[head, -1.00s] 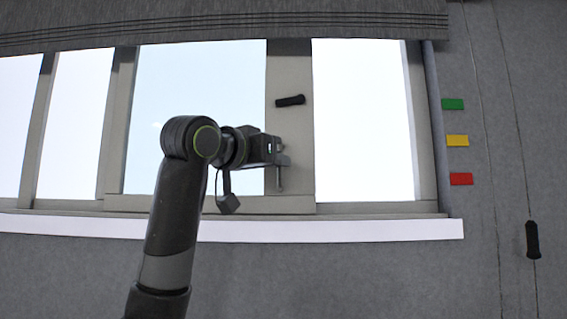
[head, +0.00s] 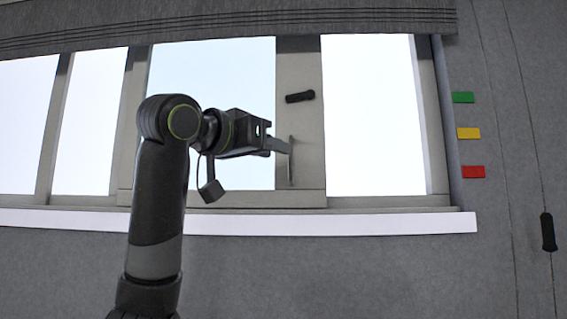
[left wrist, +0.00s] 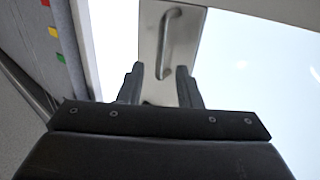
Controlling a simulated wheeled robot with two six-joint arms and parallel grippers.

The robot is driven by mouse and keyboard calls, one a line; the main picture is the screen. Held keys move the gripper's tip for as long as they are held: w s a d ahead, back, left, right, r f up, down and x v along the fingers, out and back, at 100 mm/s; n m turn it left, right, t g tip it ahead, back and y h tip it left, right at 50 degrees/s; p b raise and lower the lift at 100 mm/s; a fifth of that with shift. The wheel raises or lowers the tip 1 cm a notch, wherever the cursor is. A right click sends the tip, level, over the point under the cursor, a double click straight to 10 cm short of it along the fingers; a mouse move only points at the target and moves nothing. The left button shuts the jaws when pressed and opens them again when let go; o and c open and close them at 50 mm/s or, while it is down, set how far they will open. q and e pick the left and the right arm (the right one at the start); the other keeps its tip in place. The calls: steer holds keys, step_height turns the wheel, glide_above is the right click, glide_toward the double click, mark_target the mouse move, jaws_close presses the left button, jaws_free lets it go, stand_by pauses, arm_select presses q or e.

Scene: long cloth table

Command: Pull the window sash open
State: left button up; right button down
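The window sash (head: 303,135) is a grey-framed pane with a wide upright stile. A slim upright metal bar handle (head: 291,172) is on the stile; it also shows in the left wrist view (left wrist: 168,40). My left gripper (head: 284,146) is at the handle, coming from the left. In the left wrist view its two fingers (left wrist: 160,72) are apart, with the lower end of the handle ahead between them. I cannot tell whether they touch it. My right gripper is not in view.
A black latch (head: 300,96) sits on the stile above the handle. A white sill (head: 380,222) runs below the window. Green (head: 463,97), yellow (head: 468,133) and red (head: 473,172) tags are on the grey wall at right. A grey blind (head: 250,20) hangs above.

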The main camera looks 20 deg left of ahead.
arm_select(q)
steer(key=b+v, duration=0.3)
steer(key=v, duration=0.9)
